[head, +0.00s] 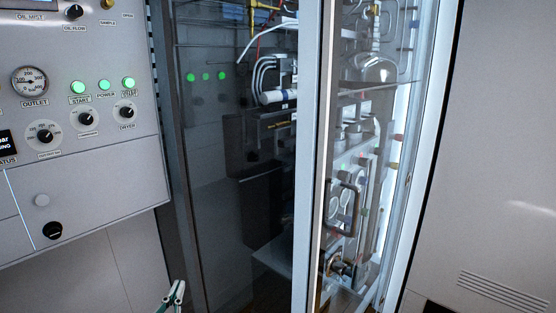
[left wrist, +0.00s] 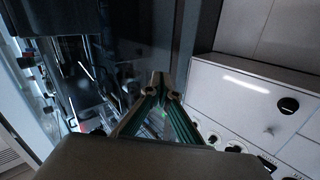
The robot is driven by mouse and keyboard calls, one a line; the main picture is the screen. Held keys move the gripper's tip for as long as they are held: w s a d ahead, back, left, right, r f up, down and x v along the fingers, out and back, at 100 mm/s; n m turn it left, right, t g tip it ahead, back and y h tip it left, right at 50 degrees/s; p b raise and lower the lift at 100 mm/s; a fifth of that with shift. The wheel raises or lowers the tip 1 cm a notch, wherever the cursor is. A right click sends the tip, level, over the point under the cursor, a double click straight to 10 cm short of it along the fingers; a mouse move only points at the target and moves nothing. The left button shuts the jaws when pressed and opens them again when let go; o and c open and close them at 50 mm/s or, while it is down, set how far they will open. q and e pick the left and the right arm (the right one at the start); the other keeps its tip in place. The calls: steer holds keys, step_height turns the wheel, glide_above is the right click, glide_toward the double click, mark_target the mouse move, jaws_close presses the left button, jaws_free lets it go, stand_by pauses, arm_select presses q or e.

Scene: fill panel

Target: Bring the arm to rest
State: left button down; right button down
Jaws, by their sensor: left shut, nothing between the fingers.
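My left gripper (head: 177,288) shows at the bottom edge of the head view, below the control panel and in front of the glass cabinet's left side. Its green-and-metal fingers are shut with nothing between them. In the left wrist view the closed fingertips (left wrist: 160,80) point toward dark glass and touch nothing that I can see. Most of my left arm is out of the head view. My right gripper is in neither view.
A white control panel (head: 100,165) with a gauge (head: 29,82), knobs and lit green buttons stands at the left. A glass-fronted cabinet (head: 307,150) with pipes and fittings inside fills the middle; its door has a dark handle (head: 342,207). A plain grey wall panel (head: 490,130) is at the right.

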arm_select(q)
steer(key=s+d+f+m+g+h, duration=0.1)
steer(key=s+d+f+g, duration=0.1)
steer(key=s+f, duration=0.9)
steer(key=s+d+f+m+g+h, duration=0.1)
steer(key=s+f+g, duration=0.4)
steer(key=s+f, duration=0.6)
step_height(320, 180, down, 5)
steer(key=shift+s+d+f+m+h, duration=0.15)
steer(key=shift+s+d+m+h, duration=0.2)
steer(key=shift+h, duration=0.25)
steer(key=shift+w, duration=0.1)
